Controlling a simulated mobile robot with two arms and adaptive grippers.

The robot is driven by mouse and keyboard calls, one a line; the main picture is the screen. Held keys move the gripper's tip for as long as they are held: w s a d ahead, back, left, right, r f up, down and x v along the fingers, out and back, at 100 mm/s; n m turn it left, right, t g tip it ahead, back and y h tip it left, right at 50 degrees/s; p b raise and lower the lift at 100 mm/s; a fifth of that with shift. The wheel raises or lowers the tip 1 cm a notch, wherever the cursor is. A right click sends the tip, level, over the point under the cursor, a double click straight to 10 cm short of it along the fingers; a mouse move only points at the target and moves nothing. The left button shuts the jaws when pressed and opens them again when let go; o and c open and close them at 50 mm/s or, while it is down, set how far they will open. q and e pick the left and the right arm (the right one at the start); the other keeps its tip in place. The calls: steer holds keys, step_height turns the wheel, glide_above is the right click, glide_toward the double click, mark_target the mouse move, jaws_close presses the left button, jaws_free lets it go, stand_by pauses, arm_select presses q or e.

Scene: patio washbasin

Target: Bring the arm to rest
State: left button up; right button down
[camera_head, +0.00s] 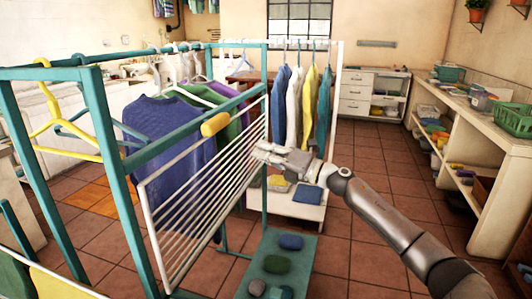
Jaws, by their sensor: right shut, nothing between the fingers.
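My right arm comes in from the lower right. My right gripper (268,154) is shut and empty, its fingertips pointing left. In the picture it lies at the right end of the white wire rack (196,194); I cannot tell whether it touches the wires. My left gripper is not in view.
A teal garment frame (113,180) with hanging clothes fills the left. A yellow roll (215,124) sits at its rail. Behind stands a white rack (336,100) with hanging shirts. A low teal bench (290,262) holds folded items. Tiled floor is open right of the arm, before the shelves (478,130).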

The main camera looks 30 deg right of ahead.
steer(key=shift+s+d, duration=0.25)
steer(key=shift+s, duration=0.15)
